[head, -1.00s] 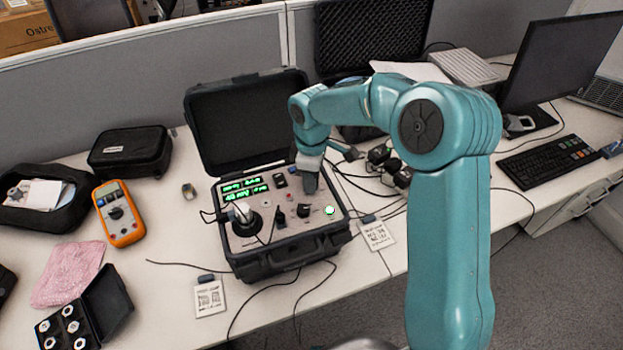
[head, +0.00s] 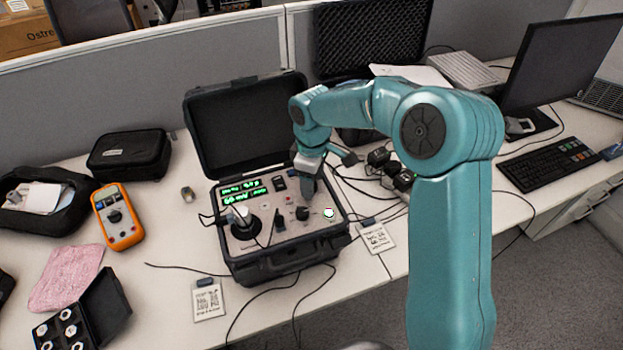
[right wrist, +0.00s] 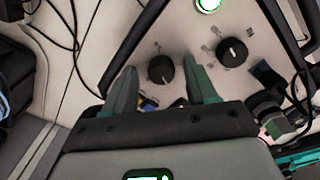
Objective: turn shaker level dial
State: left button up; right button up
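The calibration unit is an open black case (head: 290,262) with a light panel and a lit green display (head: 240,190). My right gripper (head: 307,198) is low over the panel's back right part. In the right wrist view its two fingers (right wrist: 162,88) are apart, with a black round dial (right wrist: 160,68) between them, and nothing is visibly gripped. That dial seems hidden behind the gripper in the head view. A second black dial (right wrist: 232,50) with marks around it lies outside the fingers; it also shows in the head view (head: 302,213). Labels are unreadable. My left gripper is not in view.
A silver-topped shaker (head: 241,215) stands on the panel's left, and a green-white light (head: 329,212) is at its right. The raised lid (head: 245,120) stands behind. Cables run around the case. An orange multimeter (head: 118,215) lies left; a keyboard (head: 548,160) is right.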

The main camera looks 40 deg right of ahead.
jog(key=shift+w, duration=0.1)
jog(key=shift+r, duration=0.35)
notch_tip(320, 180, up, 16)
jog(key=shift+f, duration=0.25)
